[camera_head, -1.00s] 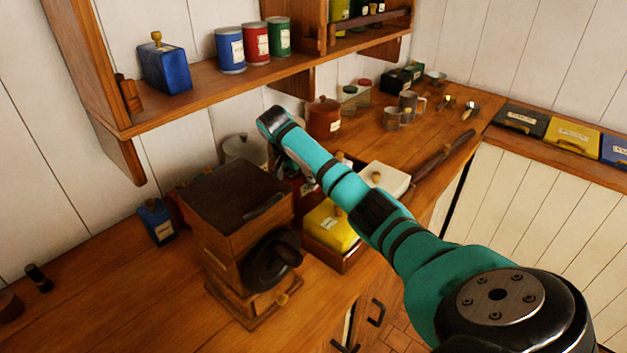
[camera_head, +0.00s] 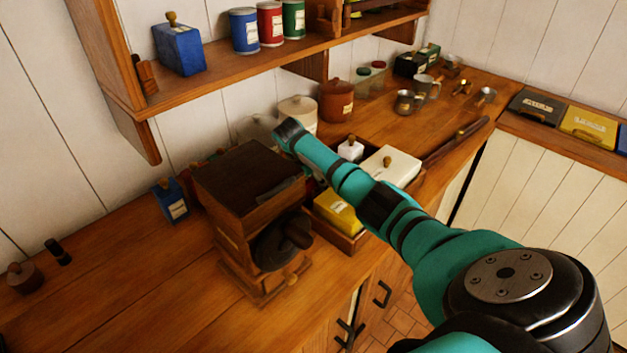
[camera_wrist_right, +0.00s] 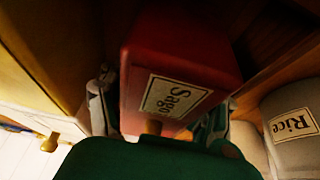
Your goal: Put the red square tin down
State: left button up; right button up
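The red square tin (camera_wrist_right: 180,75), labelled "Sago", fills the middle of the right wrist view. It appears tilted in that view, with its knob towards the camera. My right gripper (camera_wrist_right: 160,112) has one finger along each side of the tin and is shut on it. In the head view my right arm reaches in behind the wooden grinder (camera_head: 245,190), and its gripper and the tin are hidden there. I cannot tell whether the tin's base touches anything. My left gripper is not in view.
A wooden tray (camera_head: 350,243) holds a yellow tin (camera_head: 338,212) and a white tin (camera_head: 390,166). A "Rice" canister (camera_wrist_right: 291,125) stands close by the red tin. A blue tin (camera_head: 171,200) is left of the grinder. The counter's left front is clear.

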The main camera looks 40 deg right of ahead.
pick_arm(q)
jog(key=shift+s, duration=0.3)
pick_arm(e)
jog(key=shift+o, duration=1.3)
jog(key=shift+r, duration=0.1)
jog(key=b+v, duration=0.2)
jog(key=v, duration=0.9)
jog(key=shift+r+b, duration=0.1)
jog(key=shift+b, duration=0.2)
jog(key=shift+a+r, duration=0.15)
jog(key=shift+r, duration=0.3)
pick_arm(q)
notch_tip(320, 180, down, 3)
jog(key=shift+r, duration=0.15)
pick_arm(e)
jog(key=shift+s, duration=0.1)
